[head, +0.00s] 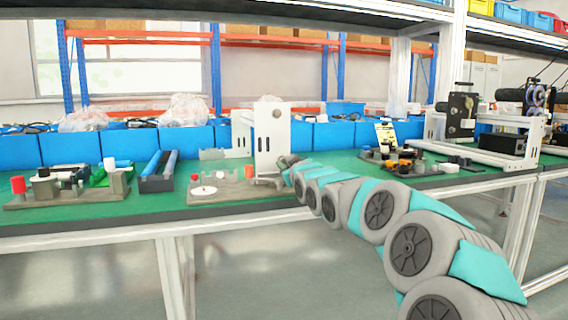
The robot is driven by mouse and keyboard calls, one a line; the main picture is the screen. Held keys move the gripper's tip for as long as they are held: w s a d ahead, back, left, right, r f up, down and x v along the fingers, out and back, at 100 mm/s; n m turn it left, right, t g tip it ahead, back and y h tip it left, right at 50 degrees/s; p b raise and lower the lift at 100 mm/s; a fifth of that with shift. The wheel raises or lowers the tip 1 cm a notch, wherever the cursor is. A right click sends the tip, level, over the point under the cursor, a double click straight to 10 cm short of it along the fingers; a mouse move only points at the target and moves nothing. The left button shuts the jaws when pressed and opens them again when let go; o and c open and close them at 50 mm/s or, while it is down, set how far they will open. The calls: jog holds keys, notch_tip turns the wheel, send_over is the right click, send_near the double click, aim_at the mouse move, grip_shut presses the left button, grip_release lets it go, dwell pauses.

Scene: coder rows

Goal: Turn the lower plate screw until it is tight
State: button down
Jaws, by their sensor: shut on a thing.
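A white upright plate (268,138) stands on a grey-brown base (222,192) on the green bench. A small dark round spot, which looks like the upper screw (277,114), shows high on the plate. My gripper (283,177) is at the plate's lower right, at the end of my arm coming from the lower right. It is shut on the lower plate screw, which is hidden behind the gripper. I cannot tell how far in the screw sits.
The green bench top (340,172) runs across the view. A fixture with a red knob (18,184) and a dark tray (157,180) lie to the left. Blue bins (335,138) line the back. Small parts (400,162) and a white-framed machine (505,145) stand to the right.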

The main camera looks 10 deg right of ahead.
jog(key=m, duration=0.4)
jog(key=shift+a+r+p, duration=0.1)
jog(key=shift+p, duration=0.2)
jog(key=m, duration=0.4)
jog(key=shift+r+p, duration=0.1)
jog(key=shift+p, duration=0.3)
jog(key=shift+m, duration=0.9)
jog(key=c, duration=0.8)
grip_release()
jog(key=shift+c, duration=0.2)
jog(key=shift+w+f, duration=0.1)
jog(key=shift+f, duration=0.2)
